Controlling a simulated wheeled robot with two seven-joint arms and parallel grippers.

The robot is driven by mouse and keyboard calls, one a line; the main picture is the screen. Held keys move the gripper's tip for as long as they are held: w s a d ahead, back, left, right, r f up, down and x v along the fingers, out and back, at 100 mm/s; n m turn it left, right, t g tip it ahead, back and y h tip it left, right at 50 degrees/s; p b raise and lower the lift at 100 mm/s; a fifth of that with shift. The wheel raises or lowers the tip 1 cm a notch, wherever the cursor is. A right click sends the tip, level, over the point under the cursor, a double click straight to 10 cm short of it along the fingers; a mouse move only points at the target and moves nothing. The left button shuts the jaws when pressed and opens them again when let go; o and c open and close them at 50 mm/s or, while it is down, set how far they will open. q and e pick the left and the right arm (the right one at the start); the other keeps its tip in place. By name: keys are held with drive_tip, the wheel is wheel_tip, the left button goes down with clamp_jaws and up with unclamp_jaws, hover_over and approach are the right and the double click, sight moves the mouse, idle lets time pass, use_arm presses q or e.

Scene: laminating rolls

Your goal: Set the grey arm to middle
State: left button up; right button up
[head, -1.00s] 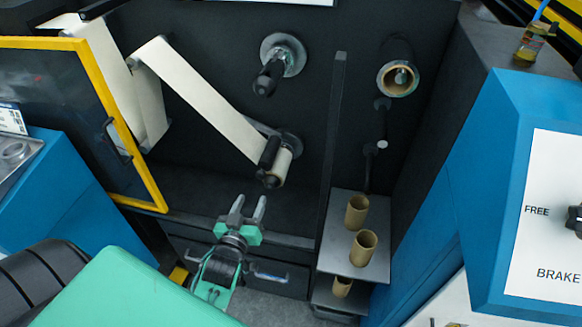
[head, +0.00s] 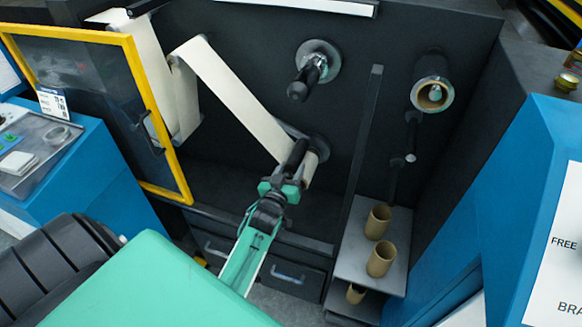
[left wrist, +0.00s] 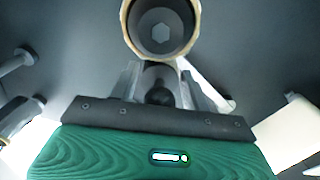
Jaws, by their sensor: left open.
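The grey arm (head: 291,130) shows as a short grey bar on the dark machine wall, at the lower spindle. A black handle (head: 298,151) and a roll core (head: 311,168) with white web stand out there. My left gripper (head: 284,179) is open in front of the handle and hides its lower end. In the left wrist view the open fingers of my left gripper (left wrist: 160,88) stand on both sides of a dark round end (left wrist: 159,92), just below the roll core (left wrist: 161,28). I cannot tell whether they touch it. My right gripper is not in view.
Another black-handled spindle (head: 308,72) is above, and a cored spindle (head: 432,92) is at the upper right. Cardboard cores stand on a grey shelf (head: 355,262) right of a dark upright post (head: 357,160). A yellow-framed door (head: 160,120) is open at left.

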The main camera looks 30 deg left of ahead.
use_arm(q)
drive_tip(key=shift+w+a, duration=0.15)
drive_tip(key=shift+w, duration=0.25)
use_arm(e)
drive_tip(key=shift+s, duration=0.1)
